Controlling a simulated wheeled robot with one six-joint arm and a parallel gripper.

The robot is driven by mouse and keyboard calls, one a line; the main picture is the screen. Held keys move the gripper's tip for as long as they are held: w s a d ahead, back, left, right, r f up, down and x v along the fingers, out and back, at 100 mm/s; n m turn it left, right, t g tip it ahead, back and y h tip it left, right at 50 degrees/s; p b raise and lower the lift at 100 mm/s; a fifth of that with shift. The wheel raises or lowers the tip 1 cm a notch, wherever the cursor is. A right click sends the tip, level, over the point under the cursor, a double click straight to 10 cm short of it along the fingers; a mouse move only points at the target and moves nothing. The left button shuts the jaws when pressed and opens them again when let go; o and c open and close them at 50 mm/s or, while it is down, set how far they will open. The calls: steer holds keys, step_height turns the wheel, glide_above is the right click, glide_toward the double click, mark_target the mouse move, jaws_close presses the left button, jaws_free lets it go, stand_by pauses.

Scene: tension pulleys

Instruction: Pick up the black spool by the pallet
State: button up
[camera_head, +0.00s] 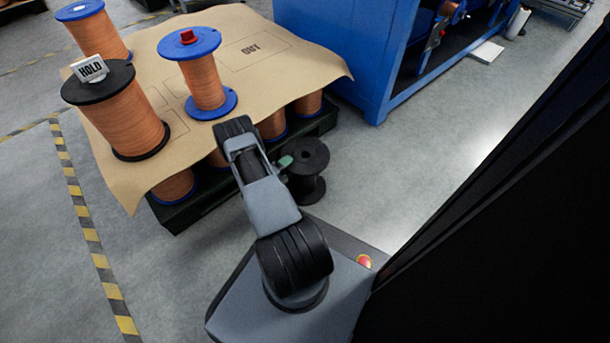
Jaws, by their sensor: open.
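An empty black spool (308,172) stands upright on the floor beside the right side of the pallet (187,212). Its round top flange and centre hole face up. Part of its left side is hidden by my arm. My gripper (286,161) is mostly hidden behind my arm links. Only a small greenish-grey part shows, at the spool's upper left edge. I cannot tell whether it touches the spool. No object shows in the gripper.
A brown sheet (262,75) covers the pallet load. On it stand a copper spool with black flanges (128,120) and HOLD sign (90,68), and blue-flanged copper spools (205,82). A blue machine (335,60) stands behind. Grey floor (400,165) is clear right of the black spool.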

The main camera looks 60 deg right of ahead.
steer(key=shift+s+d, duration=0.1)
steer(key=shift+d, duration=0.25)
jaws_close()
steer(key=shift+r, duration=0.1)
stand_by(1.1)
